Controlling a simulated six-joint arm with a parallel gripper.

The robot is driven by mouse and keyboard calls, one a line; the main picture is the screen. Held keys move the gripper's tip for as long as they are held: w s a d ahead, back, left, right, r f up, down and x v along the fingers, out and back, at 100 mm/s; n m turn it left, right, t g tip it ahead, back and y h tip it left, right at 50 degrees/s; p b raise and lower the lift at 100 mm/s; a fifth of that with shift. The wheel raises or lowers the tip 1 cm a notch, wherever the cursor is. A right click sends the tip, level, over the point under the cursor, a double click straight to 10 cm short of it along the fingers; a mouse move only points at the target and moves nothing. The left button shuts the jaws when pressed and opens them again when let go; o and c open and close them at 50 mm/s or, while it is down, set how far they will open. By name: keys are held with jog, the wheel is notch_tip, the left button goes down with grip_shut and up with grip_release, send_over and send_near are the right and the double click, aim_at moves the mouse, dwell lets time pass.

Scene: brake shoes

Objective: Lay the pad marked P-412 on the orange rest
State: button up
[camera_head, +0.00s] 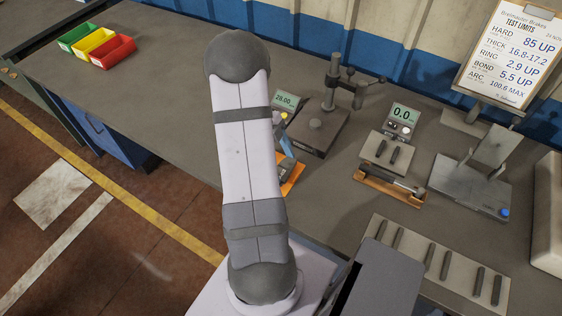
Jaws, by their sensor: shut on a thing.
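My arm stands upright in the middle of the head view and hides my gripper and whatever it may hold. An orange flat piece (294,180) shows just right of the arm, partly covered by it, with a small dark shape above it. It may be the orange rest, but I cannot tell for sure. Another orange-brown base (388,187) lies in front of the right-hand gauge. Several dark narrow bars sit on a pale rack (400,228) at the lower right. No P-412 marking is readable, so I cannot tell which pad bears it.
A gauge with a green display (286,100) is beside the arm. A stand (322,125) and a second display (404,115) are further right. A grey instrument (470,185) stands below a test-limits clipboard (508,50). Green, yellow and red bins (108,52) are at left; bench near them is clear.

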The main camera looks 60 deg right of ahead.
jog(key=shift+f+b, duration=0.35)
jog(key=shift+b, duration=0.05)
dwell(0.5)
jog(key=o, duration=1.5)
jog(key=shift+c, duration=0.2)
jog(key=b+v, duration=0.2)
jog(key=v, duration=0.5)
jog(key=shift+r, duration=0.2)
jog(key=shift+w, duration=0.15)
